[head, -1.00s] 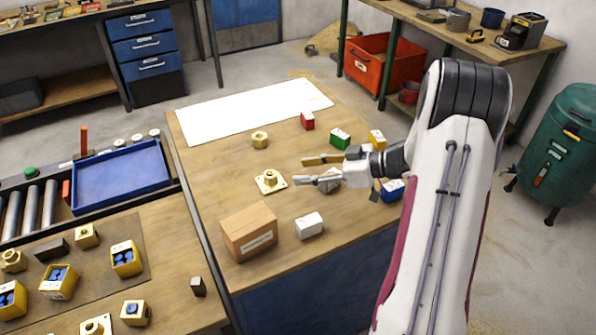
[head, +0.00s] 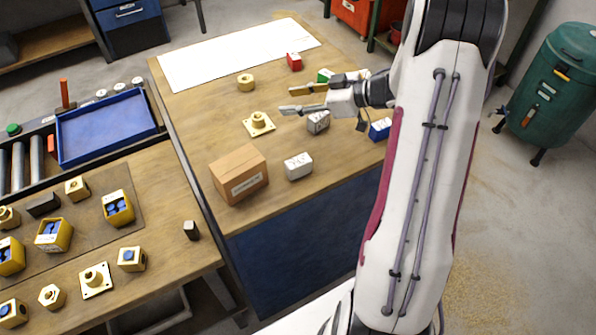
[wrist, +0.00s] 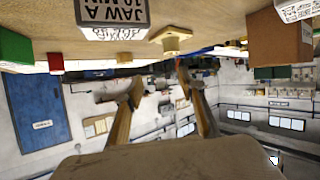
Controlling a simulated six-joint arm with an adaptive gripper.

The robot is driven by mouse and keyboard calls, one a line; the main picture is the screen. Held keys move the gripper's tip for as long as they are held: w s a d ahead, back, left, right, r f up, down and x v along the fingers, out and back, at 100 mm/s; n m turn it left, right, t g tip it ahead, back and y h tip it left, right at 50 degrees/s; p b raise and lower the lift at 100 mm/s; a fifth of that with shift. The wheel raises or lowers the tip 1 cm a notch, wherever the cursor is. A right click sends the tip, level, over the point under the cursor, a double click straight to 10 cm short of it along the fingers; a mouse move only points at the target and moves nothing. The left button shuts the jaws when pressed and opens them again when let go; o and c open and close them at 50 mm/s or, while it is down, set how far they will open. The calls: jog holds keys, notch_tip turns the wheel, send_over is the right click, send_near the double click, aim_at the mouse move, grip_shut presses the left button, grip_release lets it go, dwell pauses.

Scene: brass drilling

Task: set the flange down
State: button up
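A brass flange with a square base plate and a raised hub (head: 258,124) stands upright on the wooden table in the head view. It also shows at the top of the wrist view (wrist: 171,40), apart from the fingers. My gripper (head: 286,99) is open and empty above the table, to the right of and a little above the flange in the head view. Its two fingers spread wide in the wrist view (wrist: 158,78). A second brass flange (head: 95,279) sits on the left bench.
A cardboard box (head: 239,174), white block (head: 298,166), grey labelled block (head: 318,122), blue block (head: 380,129), red block (head: 294,61) and brass nut (head: 245,82) share the table. A white sheet (head: 235,55) lies at the back. A blue tray (head: 107,126) is left.

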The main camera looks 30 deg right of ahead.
jog(key=w+d+r+m+t+h, duration=0.15)
jog(key=w+r+h, duration=0.25)
jog(key=r+h, duration=0.55)
jog(key=s+a+r+m+h, duration=0.15)
jog(key=s+r+m, duration=0.3)
jog(key=r, duration=0.45)
jog(key=s+a+f+m+g+y, duration=0.1)
jog(key=s+a, duration=0.4)
jog(key=s, duration=0.5)
jog(key=s+a+f+m+g, duration=0.1)
jog(key=s+a+f+g, duration=0.1)
jog(key=s+a, duration=0.4)
jog(key=s+a+f+g+y, duration=0.1)
jog(key=s+a, duration=0.5)
jog(key=s, duration=0.9)
jog(key=shift+s+f+m+g+y, duration=0.2)
jog(key=shift+f+m+g+y, duration=0.15)
jog(key=shift+f+g, duration=0.55)
